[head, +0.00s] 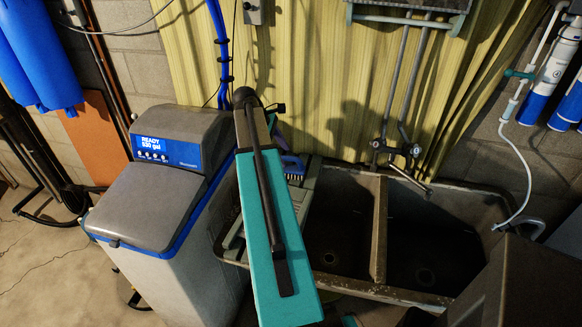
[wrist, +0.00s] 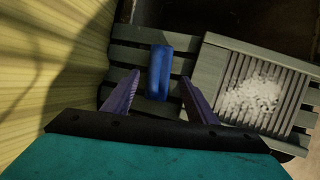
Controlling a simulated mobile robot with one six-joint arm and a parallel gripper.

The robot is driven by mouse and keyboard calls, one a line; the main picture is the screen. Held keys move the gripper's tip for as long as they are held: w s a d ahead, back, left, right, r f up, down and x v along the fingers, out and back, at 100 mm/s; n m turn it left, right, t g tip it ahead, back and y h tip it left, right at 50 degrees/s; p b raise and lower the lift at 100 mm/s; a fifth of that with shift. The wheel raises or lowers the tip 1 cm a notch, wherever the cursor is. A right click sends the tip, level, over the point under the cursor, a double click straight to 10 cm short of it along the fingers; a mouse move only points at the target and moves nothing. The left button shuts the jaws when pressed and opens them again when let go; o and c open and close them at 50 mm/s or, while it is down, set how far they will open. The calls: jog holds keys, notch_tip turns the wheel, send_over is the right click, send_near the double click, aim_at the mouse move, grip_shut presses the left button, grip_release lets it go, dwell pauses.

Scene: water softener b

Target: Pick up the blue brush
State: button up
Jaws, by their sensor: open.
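The blue brush (wrist: 160,70) lies on a grey slatted rack (wrist: 122,66), its long side running up the wrist picture. In the head view the brush (head: 292,163) shows partly beside my arm, at the left end of the sink. My gripper (wrist: 159,78) is open, with one purple finger on each side of the brush in the wrist picture. I see gaps on both sides and no contact. I cannot tell how far above the brush the fingertips are. In the head view my teal arm hides most of the gripper and rack.
A ribbed board with white grains (wrist: 250,95) lies right of the brush. The double sink (head: 380,235) with a faucet (head: 384,145) is to the right. The grey water softener (head: 155,205) stands close on the left. A yellow corrugated panel (head: 320,85) is behind.

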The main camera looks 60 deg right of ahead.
aim_at(293, 168)
jog(key=shift+p+x, duration=0.35)
jog(key=shift+x, duration=1.4)
jog(key=shift+d+f, duration=0.1)
jog(key=shift+s+p+x, duration=0.25)
jog(key=shift+p+x, duration=0.7)
jog(key=shift+x, duration=0.2)
jog(key=shift+p+x, duration=0.4)
jog(key=shift+x, duration=0.9)
jog(key=c, duration=0.9)
